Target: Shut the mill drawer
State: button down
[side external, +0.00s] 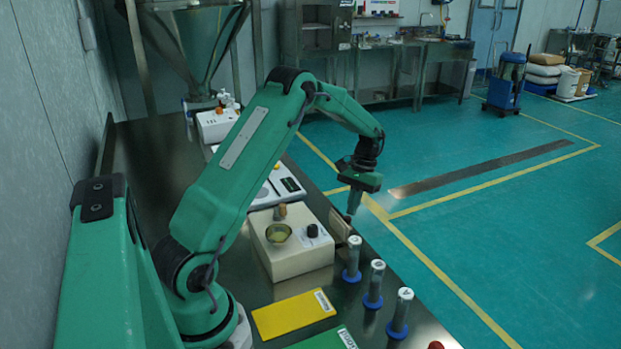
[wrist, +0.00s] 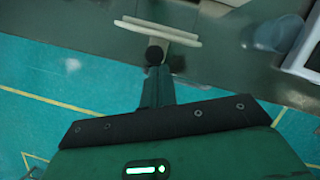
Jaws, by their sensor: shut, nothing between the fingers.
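The mill (side external: 292,252) is a cream box on the bench with a metal bowl and a dark dial on top. Its drawer (side external: 341,228) stands out from the right side of the box, with a gap behind its front. In the wrist view the drawer front (wrist: 160,32) is a pale bar with a dark round knob (wrist: 155,55) facing me. My gripper (side external: 350,215) points down just outside the drawer front. It is shut and empty, and in the wrist view its fingertips (wrist: 156,70) are close to the knob. I cannot tell whether they touch it.
Several capped tubes (side external: 374,284) stand along the bench's right edge near the drawer. A yellow card (side external: 293,314) and a green card (side external: 325,340) lie in front of the mill. A white scale (side external: 277,188) is behind it. Beyond the bench edge is open floor.

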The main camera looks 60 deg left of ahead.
send_over(331, 230)
jog(key=shift+w, duration=0.4)
jog(key=shift+s, duration=0.5)
jog(key=shift+w+a, duration=0.3)
jog(key=shift+w, duration=0.35)
jog(key=w, duration=0.1)
jog(key=w+a, duration=0.1)
jog(key=w+r, duration=0.1)
jog(key=shift+a, duration=0.25)
jog(key=v, duration=0.9)
jog(key=shift+r, duration=0.35)
